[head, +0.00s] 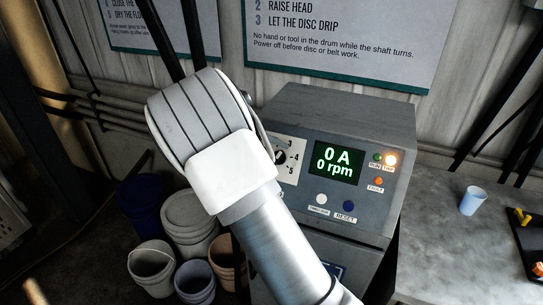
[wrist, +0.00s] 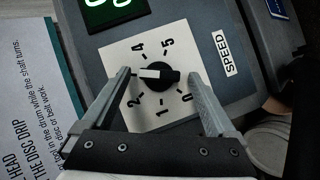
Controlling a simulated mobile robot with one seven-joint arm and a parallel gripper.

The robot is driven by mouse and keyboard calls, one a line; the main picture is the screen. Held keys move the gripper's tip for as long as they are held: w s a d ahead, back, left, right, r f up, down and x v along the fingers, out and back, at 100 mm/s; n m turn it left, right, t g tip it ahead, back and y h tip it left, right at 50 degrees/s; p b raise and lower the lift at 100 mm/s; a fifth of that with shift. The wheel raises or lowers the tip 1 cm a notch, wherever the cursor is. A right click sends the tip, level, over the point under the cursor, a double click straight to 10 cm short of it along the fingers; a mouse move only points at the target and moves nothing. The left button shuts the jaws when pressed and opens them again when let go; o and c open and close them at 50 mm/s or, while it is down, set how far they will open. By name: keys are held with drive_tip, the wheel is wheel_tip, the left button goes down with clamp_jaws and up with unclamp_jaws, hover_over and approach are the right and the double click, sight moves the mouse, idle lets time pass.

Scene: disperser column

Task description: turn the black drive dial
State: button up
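The black drive dial (wrist: 159,75) sits on a white scale plate (wrist: 150,50) marked with numbers, beside a SPEED label. Its white pointer line points left in the wrist view, between 2 and 4; the 3 is hidden by a finger. My gripper (wrist: 159,76) is open, with one finger on each side of the dial and a gap showing on both sides. I cannot tell how far the tips are from the plate. In the head view the dial (head: 281,157) shows partly at the edge of my arm, which hides the plate's left part.
A bench (head: 440,240) with a blue cup (head: 473,200) stands right. Several buckets (head: 190,215) stand on the floor left.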

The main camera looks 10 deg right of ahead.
drive_tip(key=v, duration=1.7)
drive_tip(key=shift+a, duration=0.15)
drive_tip(key=shift+r, duration=0.1)
drive_tip(key=s+d+r+m+g+y, duration=0.1)
drive_tip(key=s+d+r+y, duration=0.15)
drive_tip(key=s+d, duration=0.35)
drive_tip(key=s+d+r+y, duration=0.2)
drive_tip(key=s+d+y, duration=0.2)
drive_tip(key=s+d, duration=0.2)
drive_tip(key=s+d+f+m+t+y, duration=0.2)
drive_tip(key=s+t+y, duration=0.1)
drive_tip(key=s, duration=1.5)
drive_tip(key=shift+d, duration=0.25)
